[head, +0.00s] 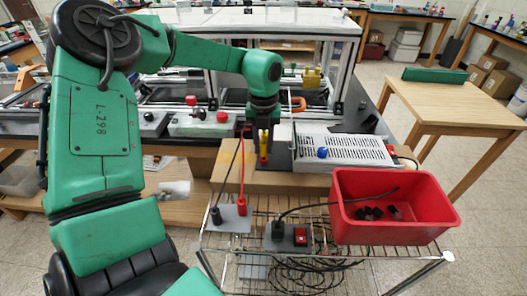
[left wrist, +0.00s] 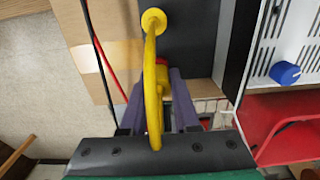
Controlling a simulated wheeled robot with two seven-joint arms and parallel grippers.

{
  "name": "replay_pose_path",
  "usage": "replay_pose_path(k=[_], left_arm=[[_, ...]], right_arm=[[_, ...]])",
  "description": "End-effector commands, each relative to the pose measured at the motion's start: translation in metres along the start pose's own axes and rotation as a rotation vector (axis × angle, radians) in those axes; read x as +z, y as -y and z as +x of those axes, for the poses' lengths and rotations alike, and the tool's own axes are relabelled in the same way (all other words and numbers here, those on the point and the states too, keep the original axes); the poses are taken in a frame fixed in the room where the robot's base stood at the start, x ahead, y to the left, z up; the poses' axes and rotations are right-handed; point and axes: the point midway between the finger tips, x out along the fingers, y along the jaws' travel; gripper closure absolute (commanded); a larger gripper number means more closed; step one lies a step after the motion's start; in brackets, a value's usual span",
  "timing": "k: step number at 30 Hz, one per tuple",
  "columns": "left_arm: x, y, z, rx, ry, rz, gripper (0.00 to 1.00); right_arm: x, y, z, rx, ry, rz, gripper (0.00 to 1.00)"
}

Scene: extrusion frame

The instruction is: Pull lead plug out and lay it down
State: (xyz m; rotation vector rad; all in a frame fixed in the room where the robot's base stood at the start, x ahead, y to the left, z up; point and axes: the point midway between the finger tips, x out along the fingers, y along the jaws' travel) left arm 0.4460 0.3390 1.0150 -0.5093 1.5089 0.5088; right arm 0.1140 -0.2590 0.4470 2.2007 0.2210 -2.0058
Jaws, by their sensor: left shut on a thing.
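My left gripper (head: 264,148) reaches down over the wooden board in the head view, its jaws shut on a yellow lead plug (head: 263,138). A red part (head: 263,160) shows at its lower end. In the left wrist view the yellow lead (left wrist: 152,85) arcs across the gripper (left wrist: 163,82), and a round yellow end lies over the dark panel (left wrist: 182,40). The fingers hide much of the plug, and I cannot tell whether its tip is in a socket. My right gripper is not in view.
A perforated metal box (head: 345,152) with a blue knob stands to the right. A red bin (head: 395,222) holds small black parts. Red (head: 242,185) and black leads stand in a grey plate (head: 229,219) at the left. A box with a red switch (head: 301,236) sits on the wire rack.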

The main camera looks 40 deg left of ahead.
Motion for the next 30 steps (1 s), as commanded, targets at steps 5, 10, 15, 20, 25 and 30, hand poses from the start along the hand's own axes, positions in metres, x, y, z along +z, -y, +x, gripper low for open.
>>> replay_pose_path(k=[5,10,15,20,25,30], left_arm=[[0.0,0.0,-0.008,0.0,0.001,0.0,1.0],[0.0,0.0,-0.015,0.001,0.0,0.0,1.0],[0.0,0.0,-0.022,0.001,0.0,0.0,1.0],[0.0,0.0,-0.029,0.0,0.001,0.0,1.0],[0.0,0.0,-0.035,0.0,0.001,0.0,1.0],[0.0,0.0,-0.041,0.001,0.0,0.0,1.0]], right_arm=[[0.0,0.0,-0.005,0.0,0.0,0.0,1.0],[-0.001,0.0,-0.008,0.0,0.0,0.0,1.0],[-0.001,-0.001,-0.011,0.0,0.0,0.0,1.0],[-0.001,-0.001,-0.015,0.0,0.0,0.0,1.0],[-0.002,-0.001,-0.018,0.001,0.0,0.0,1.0],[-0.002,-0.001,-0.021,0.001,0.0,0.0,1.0]])
